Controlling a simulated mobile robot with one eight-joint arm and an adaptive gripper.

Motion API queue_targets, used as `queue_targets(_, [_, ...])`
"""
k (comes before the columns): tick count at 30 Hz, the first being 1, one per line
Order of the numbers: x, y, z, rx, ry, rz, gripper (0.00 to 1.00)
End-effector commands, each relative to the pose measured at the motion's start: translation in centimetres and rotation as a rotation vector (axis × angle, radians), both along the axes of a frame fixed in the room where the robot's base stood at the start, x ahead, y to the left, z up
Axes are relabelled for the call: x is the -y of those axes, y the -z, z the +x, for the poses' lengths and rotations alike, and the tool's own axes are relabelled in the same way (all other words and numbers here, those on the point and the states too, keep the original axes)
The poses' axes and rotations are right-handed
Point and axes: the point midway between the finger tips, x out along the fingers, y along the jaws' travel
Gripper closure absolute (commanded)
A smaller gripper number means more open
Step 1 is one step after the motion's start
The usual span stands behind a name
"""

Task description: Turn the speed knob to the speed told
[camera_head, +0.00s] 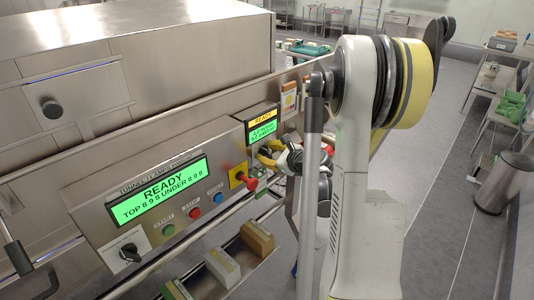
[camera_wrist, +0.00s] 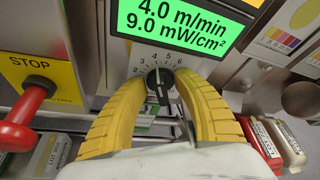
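The speed knob (camera_wrist: 160,85) is a small dark dial with a light pointer line, below a green display in the wrist view. Its printed scale carries numbers around 2 to 6, and the pointer stands near 4. The display (camera_wrist: 180,25) reads 4.0 m/min and 9.0 mW/cm². My gripper (camera_wrist: 161,80) has its two yellow fingers on the knob's left and right sides, with the tips close in against it.
A red stop button (camera_wrist: 25,112) on a yellow plate sticks out just left of my gripper. The larger panel display (camera_head: 158,193) reads READY, TOP 898 UNDER 898. Boxes (camera_head: 257,240) lie on the rail below. A shelf rack and bin (camera_head: 503,185) stand far right.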

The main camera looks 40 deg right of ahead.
Motion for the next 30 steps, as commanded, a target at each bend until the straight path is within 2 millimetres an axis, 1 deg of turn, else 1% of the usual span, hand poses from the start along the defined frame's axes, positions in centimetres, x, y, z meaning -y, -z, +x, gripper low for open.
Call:
queue_targets(2, [0.01, -0.01, -0.02, 0.000, 0.000, 0.000, 0.66])
queue_targets(3, [0.01, -0.01, -0.02, 0.000, 0.000, 0.000, 0.78])
queue_targets(5, [0.01, -0.02, -0.03, 0.000, 0.000, 0.000, 0.96])
queue_targets(6, [0.01, -0.02, -0.03, 0.000, 0.000, 0.000, 1.00])
queue_targets(15, [0.03, 0.01, -0.01, -0.001, -0.001, 0.004, 1.00])
queue_targets(20, [0.09, 0.00, -0.01, -0.004, 0.000, 0.035, 1.00])
queue_targets(26, [0.26, -0.04, 0.00, -0.012, 0.000, 0.136, 1.00])
queue_targets(30, [0.37, -0.04, 0.02, -0.021, -0.001, 0.250, 1.00])
